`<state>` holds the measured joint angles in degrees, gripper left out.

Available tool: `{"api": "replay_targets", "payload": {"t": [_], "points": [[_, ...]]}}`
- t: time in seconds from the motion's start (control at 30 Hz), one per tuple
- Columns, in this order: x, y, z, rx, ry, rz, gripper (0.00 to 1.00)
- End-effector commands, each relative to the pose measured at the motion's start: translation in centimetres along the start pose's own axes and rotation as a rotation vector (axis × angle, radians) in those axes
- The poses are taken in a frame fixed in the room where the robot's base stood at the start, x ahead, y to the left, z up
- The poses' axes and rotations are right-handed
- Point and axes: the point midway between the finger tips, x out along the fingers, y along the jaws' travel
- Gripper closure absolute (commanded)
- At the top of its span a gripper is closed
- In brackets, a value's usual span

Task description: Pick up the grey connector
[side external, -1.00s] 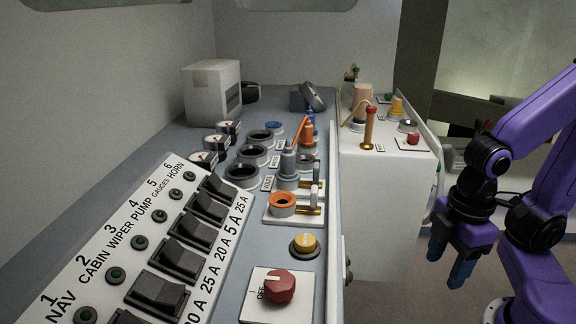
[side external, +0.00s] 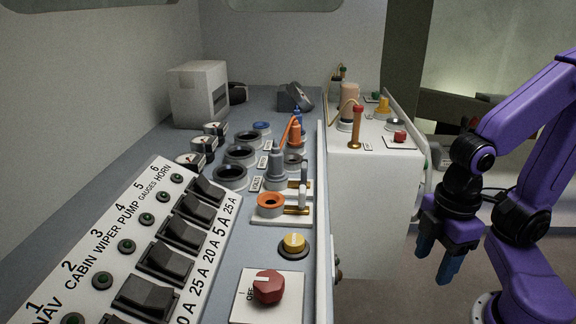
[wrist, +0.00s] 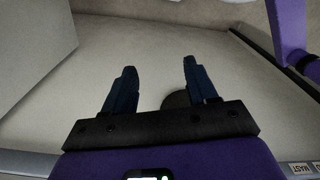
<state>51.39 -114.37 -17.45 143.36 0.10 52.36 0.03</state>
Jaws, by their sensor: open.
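The grey connector (side external: 275,168) stands upright on the grey-blue console in the side view, behind the orange-ringed socket and in front of an orange connector (side external: 295,134). Its lower end sits in or on a grey base; I cannot tell how deep. My gripper (side external: 436,262) hangs at the right, clear of the console and well away from the connector, fingers pointing down. In the wrist view my gripper (wrist: 160,68) has its two dark blue fingers apart with nothing between them. The connector is not visible in the wrist view.
A switch panel (side external: 137,246), a red knob (side external: 269,287) and a yellow button (side external: 294,245) occupy the console's near part. Small levers (side external: 303,182) stand right beside the connector. A white cabinet (side external: 370,205) with upright fittings lies between console and gripper.

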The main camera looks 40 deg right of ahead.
Motion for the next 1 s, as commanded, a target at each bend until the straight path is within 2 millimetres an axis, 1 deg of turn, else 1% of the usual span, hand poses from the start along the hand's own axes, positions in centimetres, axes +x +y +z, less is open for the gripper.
{"api": "replay_targets", "payload": {"t": [0.07,0.13,0.17,0.23,0.27,0.37,0.4,0.5,0.6,0.7,0.9,0.93,1.0], "points": [[-0.1,0.0,0.0,0.000,0.001,0.000,0.43],[-0.8,0.0,-0.2,0.000,0.005,0.000,0.43],[-1.2,0.0,-0.2,0.000,0.006,0.000,0.43],[-2.8,0.0,-0.3,0.000,0.011,0.000,0.43],[-3.8,0.0,-0.3,0.000,0.013,0.000,0.43],[-7.7,0.0,-0.5,-0.003,0.018,0.000,0.43],[-9.4,0.0,-0.5,-0.002,0.018,0.000,0.43],[-13.7,0.0,-0.7,-0.002,0.016,-0.001,0.43],[-17.2,0.0,-0.7,-0.002,0.011,-0.001,0.43],[-20.0,-0.1,-0.8,-0.001,0.009,-0.001,0.43],[-24.6,-0.1,-0.8,-0.001,0.005,0.000,0.43],[-24.8,0.2,-1.4,-0.011,-0.001,0.005,0.43],[-24.9,0.9,-3.1,-0.053,-0.009,0.020,0.43]]}}
